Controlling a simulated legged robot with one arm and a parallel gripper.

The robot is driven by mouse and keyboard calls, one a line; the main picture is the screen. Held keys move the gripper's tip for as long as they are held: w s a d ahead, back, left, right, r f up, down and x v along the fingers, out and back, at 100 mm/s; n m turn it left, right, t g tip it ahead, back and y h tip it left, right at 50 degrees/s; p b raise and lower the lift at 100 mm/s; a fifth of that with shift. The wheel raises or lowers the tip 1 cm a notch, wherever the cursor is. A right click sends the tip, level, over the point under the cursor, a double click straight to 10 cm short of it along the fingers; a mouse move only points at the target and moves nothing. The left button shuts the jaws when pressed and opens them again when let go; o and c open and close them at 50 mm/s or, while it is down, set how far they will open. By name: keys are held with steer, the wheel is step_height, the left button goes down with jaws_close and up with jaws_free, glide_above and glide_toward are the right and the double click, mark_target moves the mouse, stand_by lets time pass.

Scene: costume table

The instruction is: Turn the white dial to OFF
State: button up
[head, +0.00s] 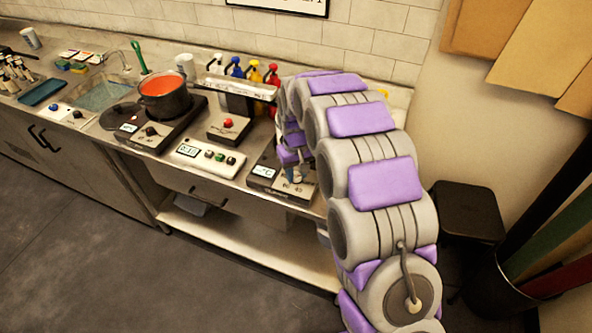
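My arm reaches from the lower right to a dark control box (258,184) at the counter's front edge. The box has a lit display (263,172) and pale number markings on its front. My gripper (294,172) points down over the right part of this box. It is small and partly covered by my arm, so I cannot see whether its fingers are open or shut, or whether they touch a dial. I cannot make out a white dial on this box; the gripper hides that area.
Left of the box stand a white panel (196,160) with several buttons, a box with a red button (228,124), and a pot (164,100) of red liquid on a hotplate. Coloured bottles (254,72) stand behind. A black stool (468,208) is at right.

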mark_target(297, 175)
steer(key=o, duration=0.4)
step_height(297, 175, up, 17)
steer(key=p, duration=0.3)
steer(key=shift+a+r, duration=0.1)
stand_by(0.6)
steer(key=s+d+r+m+g, duration=0.1)
steer(key=s+d+r, duration=0.1)
steer(key=s+d, duration=0.6)
steer(key=s+d+r+m, duration=0.2)
steer(key=s+d+r, duration=0.1)
steer(key=s, duration=0.8)
steer(key=s+d+f, duration=0.1)
steer(key=s, duration=0.6)
steer(key=s+d+f+m, duration=0.1)
steer(key=s+d+f, duration=0.1)
steer(key=s, duration=0.5)
steer(key=s+d+f+m, duration=0.1)
steer(key=s+d, duration=0.1)
steer(key=s, duration=0.5)
steer(key=shift+s+f+g, duration=0.2)
steer(key=shift+s+g, duration=0.15)
steer(key=shift+g, duration=0.05)
